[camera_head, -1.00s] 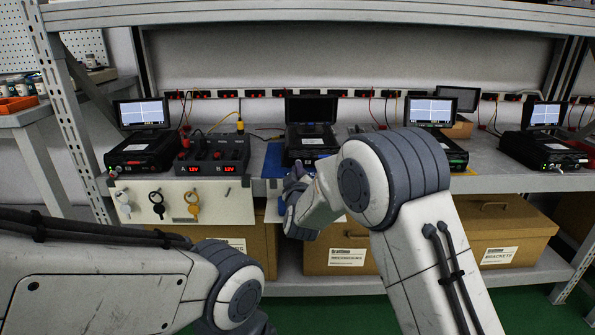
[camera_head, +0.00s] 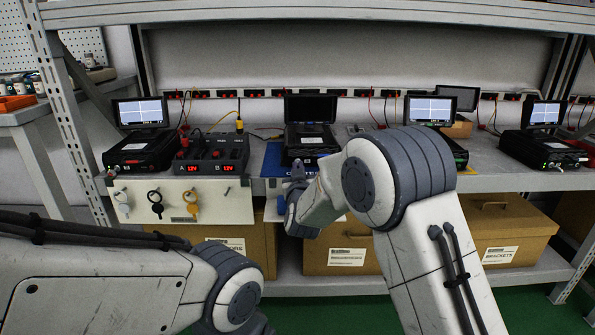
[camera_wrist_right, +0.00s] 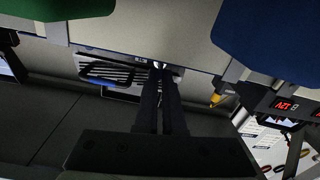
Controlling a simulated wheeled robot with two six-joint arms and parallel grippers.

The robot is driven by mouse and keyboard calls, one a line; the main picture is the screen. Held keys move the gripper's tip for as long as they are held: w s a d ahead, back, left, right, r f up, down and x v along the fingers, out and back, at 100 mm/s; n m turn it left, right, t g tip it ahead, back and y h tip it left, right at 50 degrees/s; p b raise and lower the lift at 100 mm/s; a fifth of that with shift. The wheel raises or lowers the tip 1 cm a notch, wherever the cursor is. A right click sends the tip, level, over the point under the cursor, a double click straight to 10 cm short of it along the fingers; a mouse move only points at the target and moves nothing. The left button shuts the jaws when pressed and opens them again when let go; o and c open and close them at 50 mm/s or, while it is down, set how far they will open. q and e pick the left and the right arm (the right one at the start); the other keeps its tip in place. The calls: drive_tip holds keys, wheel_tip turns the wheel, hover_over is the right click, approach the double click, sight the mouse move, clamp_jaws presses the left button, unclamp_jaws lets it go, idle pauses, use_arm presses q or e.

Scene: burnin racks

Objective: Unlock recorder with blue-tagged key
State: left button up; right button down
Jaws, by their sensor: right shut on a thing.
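The recorder with the dark screen (camera_head: 311,108) stands on a blue mat (camera_head: 274,160) in the middle of the bench. My right gripper (camera_head: 296,170) is at the bench's front edge, just in front of the recorder. In the right wrist view its fingers (camera_wrist_right: 160,72) are shut, with a small bright metal piece at their tips, against the dark slotted front. The lock is hidden. My left arm is at the lower left; its gripper is out of view.
A hanging panel (camera_head: 240,207) carries a white key (camera_head: 122,203), a black key (camera_head: 156,204) and a yellow key (camera_head: 192,203); its right peg (camera_head: 228,190) is empty. A red-display power unit (camera_head: 212,153) stands left of the recorder. Other recorders flank it; cardboard boxes are below.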

drive_tip(key=m+b, duration=0.1)
drive_tip(key=m, duration=0.3)
drive_tip(key=shift+f+m+b, duration=0.2)
drive_tip(key=shift+m+b, duration=0.1)
drive_tip(key=shift+b, duration=0.05)
drive_tip(key=m+b, duration=0.1)
drive_tip(key=m, duration=0.2)
drive_tip(key=m+b, duration=0.2)
drive_tip(key=shift+d+m, duration=0.2)
drive_tip(key=shift+m, duration=0.2)
drive_tip(key=c, duration=1.3)
unclamp_jaws()
drive_tip(key=shift+s+r, duration=0.1)
